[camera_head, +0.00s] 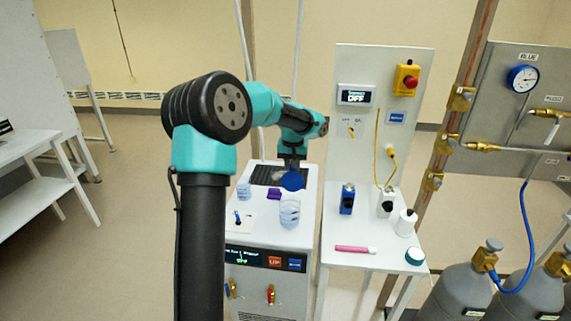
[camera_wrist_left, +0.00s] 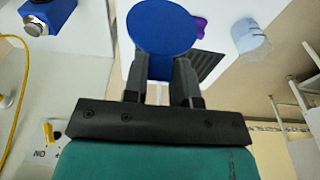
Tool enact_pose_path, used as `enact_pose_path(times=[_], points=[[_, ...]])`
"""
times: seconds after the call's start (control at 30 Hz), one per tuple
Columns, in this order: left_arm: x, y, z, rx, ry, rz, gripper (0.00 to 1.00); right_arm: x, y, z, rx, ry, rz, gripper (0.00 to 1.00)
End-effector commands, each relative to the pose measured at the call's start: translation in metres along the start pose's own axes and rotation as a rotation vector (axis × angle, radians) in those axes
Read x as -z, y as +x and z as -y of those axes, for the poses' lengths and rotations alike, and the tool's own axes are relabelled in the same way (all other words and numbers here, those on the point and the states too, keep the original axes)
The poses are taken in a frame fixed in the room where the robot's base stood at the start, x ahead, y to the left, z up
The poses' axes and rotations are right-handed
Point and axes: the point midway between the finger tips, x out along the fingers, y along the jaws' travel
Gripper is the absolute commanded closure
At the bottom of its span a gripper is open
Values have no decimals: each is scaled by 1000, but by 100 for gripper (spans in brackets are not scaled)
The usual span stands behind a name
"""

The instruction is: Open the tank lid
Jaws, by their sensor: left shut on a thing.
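A round blue lid (camera_head: 292,181) shows above the top of the white bench unit (camera_head: 262,230). My left gripper (camera_head: 292,164) is shut on it from above. In the left wrist view the lid (camera_wrist_left: 160,25) is a flat blue disc held at the tips of the two dark fingers (camera_wrist_left: 162,66). The lid looks clear of the unit's top, but the gap beneath it is hard to judge. The tank opening is not clearly visible. My right gripper is not in view.
On the unit stand clear containers (camera_head: 289,213) and a purple item (camera_head: 273,193), close to the lid. A dark grille (camera_head: 262,175) lies behind.

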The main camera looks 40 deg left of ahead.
Motion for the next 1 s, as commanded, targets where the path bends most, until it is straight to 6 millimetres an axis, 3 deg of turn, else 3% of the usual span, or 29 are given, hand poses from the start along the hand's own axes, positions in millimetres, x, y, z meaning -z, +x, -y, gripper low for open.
enact_pose_path(times=[0.23,0.27,0.5,0.83,1.0], points=[[-2,1,1,1,-2,7,100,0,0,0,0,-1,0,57],[-2,1,1,1,-2,7,73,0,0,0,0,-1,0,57],[-1,1,1,1,-2,6,50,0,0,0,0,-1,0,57],[-1,-2,1,0,-2,3,49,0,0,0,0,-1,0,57],[0,-17,1,0,-2,1,49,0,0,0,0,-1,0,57]])
